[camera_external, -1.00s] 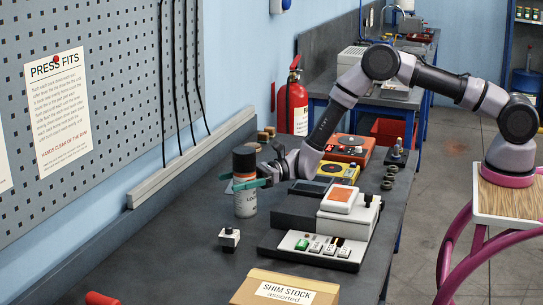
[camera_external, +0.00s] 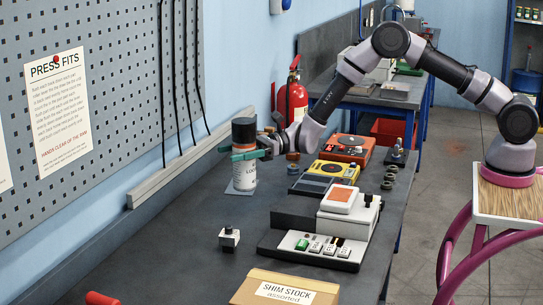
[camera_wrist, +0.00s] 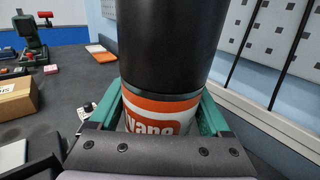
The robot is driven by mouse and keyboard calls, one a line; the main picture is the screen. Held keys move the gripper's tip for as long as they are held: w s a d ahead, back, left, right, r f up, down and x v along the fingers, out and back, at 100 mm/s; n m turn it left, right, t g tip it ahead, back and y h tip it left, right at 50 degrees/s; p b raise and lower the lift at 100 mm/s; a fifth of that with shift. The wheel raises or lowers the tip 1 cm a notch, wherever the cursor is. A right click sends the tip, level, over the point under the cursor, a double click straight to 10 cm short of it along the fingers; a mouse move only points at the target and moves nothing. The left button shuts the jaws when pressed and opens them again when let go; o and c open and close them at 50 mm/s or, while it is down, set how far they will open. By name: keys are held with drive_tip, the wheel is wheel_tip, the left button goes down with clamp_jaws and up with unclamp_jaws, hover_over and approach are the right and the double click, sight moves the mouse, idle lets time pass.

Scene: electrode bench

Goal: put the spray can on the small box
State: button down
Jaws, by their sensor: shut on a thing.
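The spray can (camera_external: 244,172) is white and orange with a black upper part. It is upright between the fingers of my gripper (camera_external: 244,155), which is shut on it around its middle. In the wrist view the can (camera_wrist: 160,110) fills the centre, between the green fingers; its lower end is hidden. In the external view its bottom overlaps a grey pad on the bench; I cannot tell if it touches. A cardboard box (camera_external: 262,284) labelled "SHIM STOCK" lies at the front, clear of the can. It also shows at the left of the wrist view (camera_wrist: 14,104).
A control box with buttons (camera_external: 316,248) and a stacked grey and white device stand right of the can. A small white switch box (camera_external: 229,238) stands in front of it. Yellow (camera_external: 337,169) and orange devices are behind. The pegboard wall (camera_external: 95,60) is at left.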

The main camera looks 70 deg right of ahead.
drive_tip(key=shift+r, duration=0.8)
drive_tip(key=shift+s+a+r, duration=0.1)
drive_tip(key=shift+a, duration=0.2)
drive_tip(key=s+a+r+n+g+y, duration=0.1)
drive_tip(key=s+a+r+n+g, duration=0.2)
drive_tip(key=s+a, duration=0.8)
drive_tip(key=s+a+r+n+g+y, duration=0.15)
drive_tip(key=s+a+g, duration=0.4)
drive_tip(key=a, duration=0.95)
drive_tip(key=s+a+r+n+g+y, duration=0.2)
drive_tip(key=s+a+n+g, duration=0.1)
drive_tip(key=s+a, duration=0.9)
wheel_tip(320, 180, down, 10)
drive_tip(key=a, duration=0.2)
drive_tip(key=shift+w+f, duration=0.15)
drive_tip(key=shift+w, duration=0.3)
drive_tip(key=shift+a+f+h, duration=0.1)
drive_tip(key=shift+f+h, duration=0.05)
drive_tip(key=shift+h, duration=0.1)
unclamp_jaws()
